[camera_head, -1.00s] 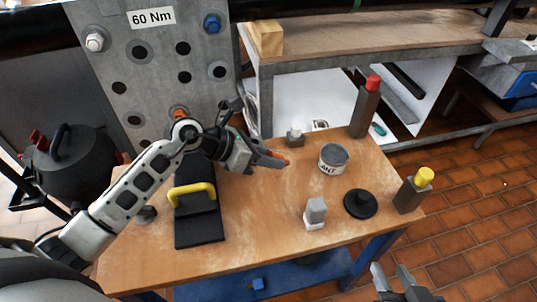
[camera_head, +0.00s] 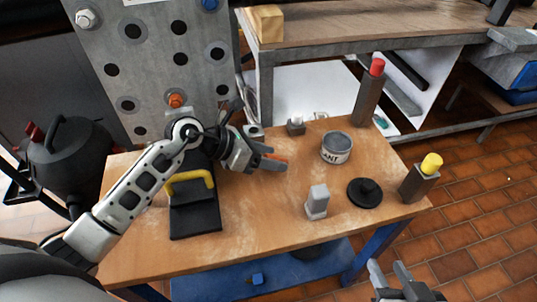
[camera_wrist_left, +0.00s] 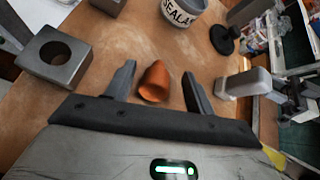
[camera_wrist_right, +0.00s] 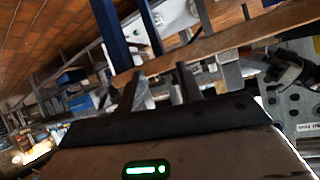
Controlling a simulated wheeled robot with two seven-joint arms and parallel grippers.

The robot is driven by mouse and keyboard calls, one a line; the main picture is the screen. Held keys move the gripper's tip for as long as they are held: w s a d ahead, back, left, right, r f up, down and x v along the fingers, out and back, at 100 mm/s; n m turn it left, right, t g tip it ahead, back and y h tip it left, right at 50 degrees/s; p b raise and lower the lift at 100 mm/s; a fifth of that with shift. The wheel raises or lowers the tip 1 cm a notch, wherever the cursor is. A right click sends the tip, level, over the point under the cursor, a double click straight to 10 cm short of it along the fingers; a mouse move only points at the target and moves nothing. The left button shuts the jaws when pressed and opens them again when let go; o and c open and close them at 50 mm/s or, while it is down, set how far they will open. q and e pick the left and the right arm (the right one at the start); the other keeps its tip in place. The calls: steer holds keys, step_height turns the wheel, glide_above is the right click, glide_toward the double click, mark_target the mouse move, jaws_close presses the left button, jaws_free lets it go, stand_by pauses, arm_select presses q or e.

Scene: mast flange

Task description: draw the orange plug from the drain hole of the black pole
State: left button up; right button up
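The fingers are apart, and I cannot tell whether the plug touches anything. In the head view my left gripper (camera_head: 275,158) is above the workbench (camera_head: 255,215), with a sliver of orange between its fingers. A dark bar (camera_head: 28,6) crosses the top left edge and may be the black pole; I can make out no drain hole. My right gripper (camera_head: 392,275) is open and empty, low at the right; its own wrist view (camera_wrist_right: 155,85) confirms this.
A steel plate (camera_head: 150,60) with holes and an orange bolt (camera_head: 176,100) stands behind the arm. A block with a round hole (camera_wrist_left: 58,60), a can (camera_head: 337,148), a grey-topped block (camera_head: 317,202), a black disc (camera_head: 365,194) and a yellow-handled black tool (camera_head: 195,218) occupy the bench.

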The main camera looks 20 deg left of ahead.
arm_select(q)
steer(key=p+v, duration=0.1)
steer(key=v, duration=1.5)
arm_select(e)
steer(key=shift+s+d+r, duration=0.1)
steer(key=shift+d+r, duration=0.05)
steer(key=shift+r, duration=0.35)
steer(key=shift+s+d+r, duration=0.1)
steer(key=shift+r, duration=0.35)
steer(key=shift+w+f, duration=0.1)
steer(key=shift+w, duration=0.05)
